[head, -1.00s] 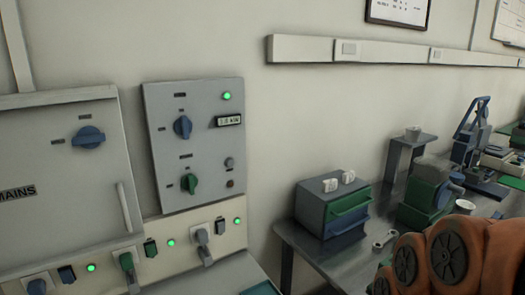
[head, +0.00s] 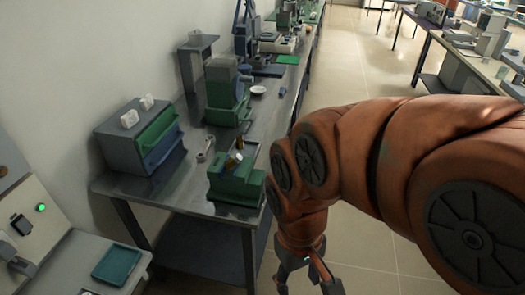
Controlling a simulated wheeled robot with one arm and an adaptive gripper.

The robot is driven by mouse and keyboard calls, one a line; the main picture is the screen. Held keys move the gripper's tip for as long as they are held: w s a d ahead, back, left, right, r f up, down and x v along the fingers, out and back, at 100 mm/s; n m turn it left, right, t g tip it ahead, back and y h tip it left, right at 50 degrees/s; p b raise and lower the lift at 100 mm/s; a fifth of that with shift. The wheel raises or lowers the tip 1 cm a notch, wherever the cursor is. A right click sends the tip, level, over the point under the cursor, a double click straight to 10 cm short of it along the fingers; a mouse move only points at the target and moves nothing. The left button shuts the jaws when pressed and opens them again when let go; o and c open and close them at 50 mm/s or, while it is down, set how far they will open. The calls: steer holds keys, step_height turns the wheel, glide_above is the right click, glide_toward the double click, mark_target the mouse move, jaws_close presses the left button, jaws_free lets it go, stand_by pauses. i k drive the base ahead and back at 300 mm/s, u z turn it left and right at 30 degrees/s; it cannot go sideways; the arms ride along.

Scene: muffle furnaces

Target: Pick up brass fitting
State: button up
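A small brass-coloured piece (head: 234,158), probably the brass fitting, rests on top of a green block-like holder (head: 238,186) near the front edge of the metal bench. A second small yellowish piece (head: 239,143) shows just behind it. Both are too small to make out their shape. My gripper (head: 305,285) hangs at the bottom of the head view, to the right of the bench and lower in the picture than the holder. Its fingers are spread apart, with nothing seen between them. The fingertips are partly cut off by the frame's lower edge.
The metal bench (head: 185,187) also carries a wrench (head: 206,150), a drawer box (head: 140,135), a green machine (head: 226,95) and a small white dish (head: 258,90). A teal tray (head: 117,263) lies at lower left. The floor aisle (head: 345,65) right of the bench is clear.

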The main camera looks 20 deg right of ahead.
mark_target(230, 164)
steer(key=z, duration=1.05)
steer(key=k, duration=1.05)
steer(key=u, duration=1.15)
steer(key=i, duration=1)
